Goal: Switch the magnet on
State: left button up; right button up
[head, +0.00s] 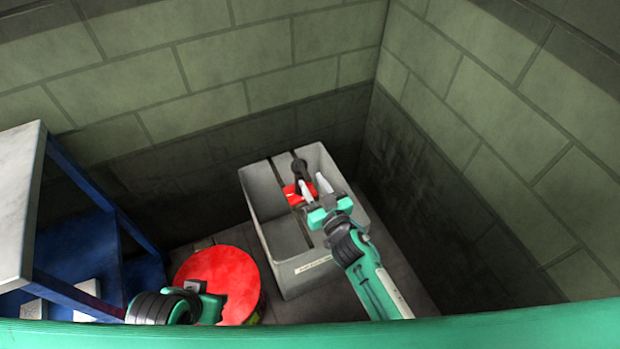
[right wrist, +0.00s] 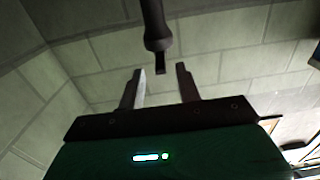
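My right gripper (head: 312,180) is over the grey divided bin (head: 293,274), its two pale fingers apart. It also shows open in the right wrist view (right wrist: 160,69). A dark rod-like part with a thicker lower end (right wrist: 155,35) comes down from the top of that view, its narrow tip in line with the gap between the fingertips; I cannot tell whether they touch. A dark knobbed part (head: 299,169) shows beside the fingers in the head view. No magnet or switch can be told for sure. My left gripper (head: 208,299) is low over a red round top, its fingers not clear.
Red pieces (head: 293,195) lie in the bin near my right fingers. The red round top (head: 224,276) stands left of the bin. A blue-framed bench with a pale top (head: 18,200) is at the far left. Block walls (head: 290,45) close in behind and right.

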pick_arm(q)
jog(key=shift+s+a+r, duration=0.2)
jog(key=shift+s+a, duration=0.05)
jog(key=shift+a, duration=0.15)
pick_arm(e)
jog(key=v, duration=1.1)
jog(key=shift+s, duration=0.25)
pick_arm(q)
jog(key=shift+f, duration=0.1)
pick_arm(e)
jog(key=shift+d, duration=0.1)
